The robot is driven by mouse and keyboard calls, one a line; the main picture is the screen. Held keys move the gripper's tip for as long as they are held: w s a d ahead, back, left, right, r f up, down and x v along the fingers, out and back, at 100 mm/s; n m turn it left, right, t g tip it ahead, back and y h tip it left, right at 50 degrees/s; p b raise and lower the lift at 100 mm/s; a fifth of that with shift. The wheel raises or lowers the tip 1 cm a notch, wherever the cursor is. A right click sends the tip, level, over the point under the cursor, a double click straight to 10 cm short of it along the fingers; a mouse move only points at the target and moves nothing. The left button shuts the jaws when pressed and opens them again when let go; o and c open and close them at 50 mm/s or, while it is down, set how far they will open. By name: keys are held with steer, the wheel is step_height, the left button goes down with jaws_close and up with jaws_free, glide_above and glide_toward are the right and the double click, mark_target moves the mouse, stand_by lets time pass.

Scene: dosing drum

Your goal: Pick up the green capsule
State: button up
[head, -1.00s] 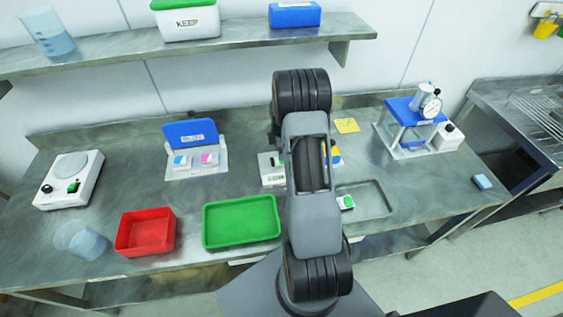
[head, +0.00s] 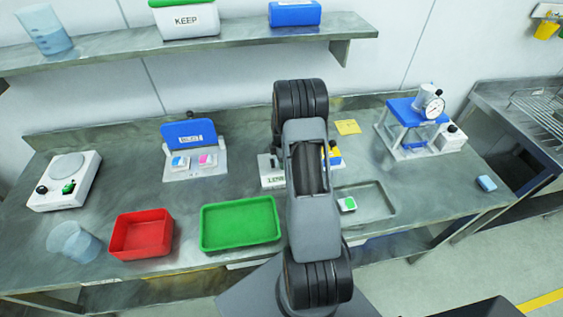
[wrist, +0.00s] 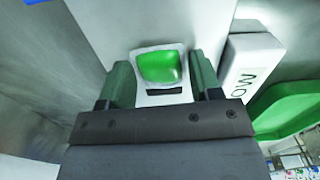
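In the wrist view a green capsule (wrist: 160,68) with a pale rim lies on a white surface, just above a dark slot. My gripper (wrist: 163,80) is open, with one dark green finger on each side of the capsule. Gaps show between the fingers and the capsule, and I cannot tell how far down the fingers reach. In the head view my arm hides the gripper and this spot. A white piece with a green top (head: 347,204) lies in the grey recessed tray (head: 375,212); I cannot tell whether it is the same piece.
A white labelled block (wrist: 250,65) stands close to the right finger. In the head view are a green tray (head: 240,224), a red bin (head: 141,234), a blue-backed stand (head: 190,135), a scale (head: 65,181) and a gauge press (head: 408,118). The front left has a clear beaker (head: 74,242).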

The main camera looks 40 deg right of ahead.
steer(key=c, duration=0.6)
steer(key=shift+c, duration=0.2)
steer(key=shift+r+p, duration=0.3)
steer(key=shift+r, duration=0.15)
step_height(320, 180, up, 2)
steer(key=shift+r+p, duration=0.15)
steer(key=shift+p, duration=0.55)
steer(key=s+a+r+p, duration=0.1)
steer(key=s+a+r, duration=0.1)
steer(key=s+r, duration=0.3)
steer(key=s+a+r+p, duration=0.1)
steer(key=s+a+r, duration=0.2)
steer(key=s, duration=0.5)
steer(key=shift+a+r, duration=0.3)
steer(key=shift+r, duration=0.6)
